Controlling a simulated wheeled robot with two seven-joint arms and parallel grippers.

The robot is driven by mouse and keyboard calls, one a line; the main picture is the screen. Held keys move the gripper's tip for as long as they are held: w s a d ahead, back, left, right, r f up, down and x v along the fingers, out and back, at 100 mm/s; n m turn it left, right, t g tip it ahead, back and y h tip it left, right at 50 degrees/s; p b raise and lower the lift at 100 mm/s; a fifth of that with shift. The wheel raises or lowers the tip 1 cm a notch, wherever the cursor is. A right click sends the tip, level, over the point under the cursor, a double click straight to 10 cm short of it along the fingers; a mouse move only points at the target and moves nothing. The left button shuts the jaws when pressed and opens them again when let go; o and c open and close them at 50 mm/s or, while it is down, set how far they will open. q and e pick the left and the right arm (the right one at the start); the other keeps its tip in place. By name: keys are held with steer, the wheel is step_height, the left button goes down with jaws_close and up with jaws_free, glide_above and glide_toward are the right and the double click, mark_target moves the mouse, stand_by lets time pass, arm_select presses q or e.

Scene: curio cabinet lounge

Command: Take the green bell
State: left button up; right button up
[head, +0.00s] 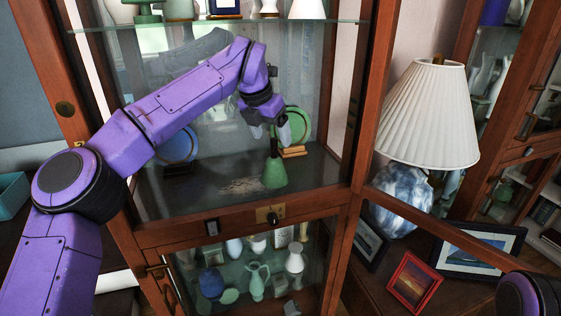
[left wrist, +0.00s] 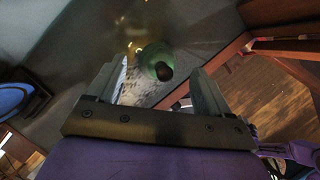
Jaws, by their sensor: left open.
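The green bell (head: 274,174) stands upright on the cabinet's middle shelf, with a slim handle on top. In the left wrist view the bell (left wrist: 149,55) shows from above between my fingers, its dark handle tip toward the camera. My left gripper (head: 283,130) reaches into the cabinet and points down above the bell. In the left wrist view the left gripper (left wrist: 158,76) is open, with a finger on each side of the handle tip. I cannot tell whether a finger touches the bell. My right gripper is not in view.
A green plate (head: 304,122) on a wooden stand is close behind the gripper. A blue plate (head: 178,143) stands to the left. Wooden cabinet posts and a glass shelf (head: 215,24) frame the space. A white-shaded lamp (head: 430,115) and a red picture frame (head: 412,281) are at right.

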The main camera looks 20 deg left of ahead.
mark_target(272, 144)
arm_select(q)
steer(key=f, duration=0.3)
steer(key=shift+s+d+p, duration=0.25)
steer(key=shift+d+p, duration=0.05)
steer(key=shift+d, duration=0.05)
steer(key=x, duration=0.3)
steer(key=shift+w+a, duration=0.1)
steer(key=shift+w, duration=0.1)
steer(key=shift+w+f, duration=0.2)
steer(key=shift+w, duration=0.05)
steer(key=shift+s+r, duration=0.2)
steer(key=shift+s, duration=0.05)
steer(key=shift+c, duration=0.5)
steer(key=shift+s, duration=0.1)
steer(key=c, duration=0.6)
jaws_close()
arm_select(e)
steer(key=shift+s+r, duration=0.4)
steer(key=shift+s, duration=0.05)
